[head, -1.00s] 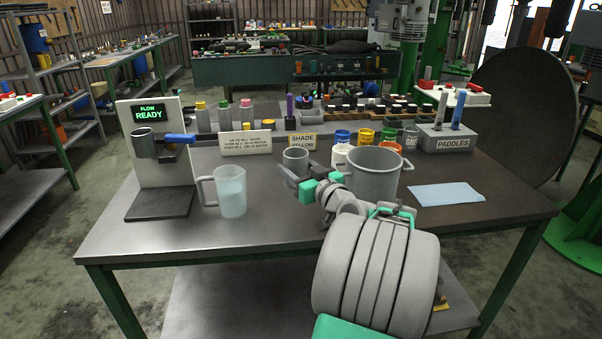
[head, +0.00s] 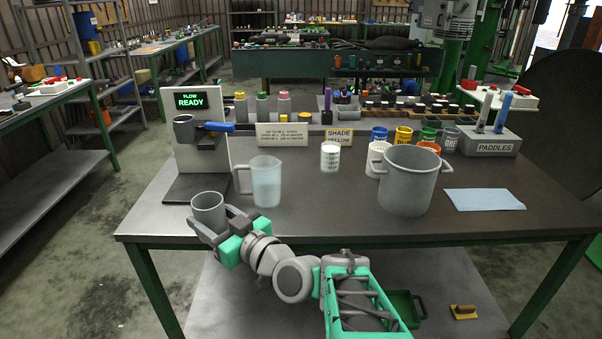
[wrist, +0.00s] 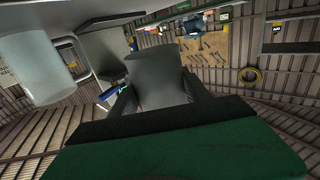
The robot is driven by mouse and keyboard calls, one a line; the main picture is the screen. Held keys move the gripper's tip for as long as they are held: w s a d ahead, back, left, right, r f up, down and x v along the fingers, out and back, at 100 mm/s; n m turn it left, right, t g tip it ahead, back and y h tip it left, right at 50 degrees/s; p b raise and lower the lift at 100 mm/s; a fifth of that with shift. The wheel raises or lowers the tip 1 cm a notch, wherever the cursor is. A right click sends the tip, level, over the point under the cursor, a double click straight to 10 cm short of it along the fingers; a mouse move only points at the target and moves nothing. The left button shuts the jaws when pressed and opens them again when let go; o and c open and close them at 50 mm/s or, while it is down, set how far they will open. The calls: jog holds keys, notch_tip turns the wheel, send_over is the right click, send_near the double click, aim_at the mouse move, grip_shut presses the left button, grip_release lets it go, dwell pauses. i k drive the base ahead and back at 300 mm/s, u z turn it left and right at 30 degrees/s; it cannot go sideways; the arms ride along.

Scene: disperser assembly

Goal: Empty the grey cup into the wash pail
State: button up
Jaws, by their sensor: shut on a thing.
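My gripper (head: 222,232) is shut on the grey cup (head: 208,208) and holds it off the table's front left edge. The cup's open rim faces up and it looks about upright; what is inside cannot be made out. In the wrist view the cup (wrist: 155,78) stands between my two fingers. The large grey two-handled pot, which I take for the wash pail (head: 408,183), stands on the right half of the table, well to the right of my gripper.
A clear jug (head: 266,184) stands just behind the cup, by the dispenser stand (head: 200,150). A marked white beaker (head: 330,156) and paint cans (head: 404,136) stand left of and behind the pail. A blue cloth (head: 484,200) lies right. The table's front middle is bare.

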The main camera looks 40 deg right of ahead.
aim_at(409, 172)
jog(key=u, duration=1.8)
jog(key=i, duration=0.95)
jog(key=z, duration=3.1)
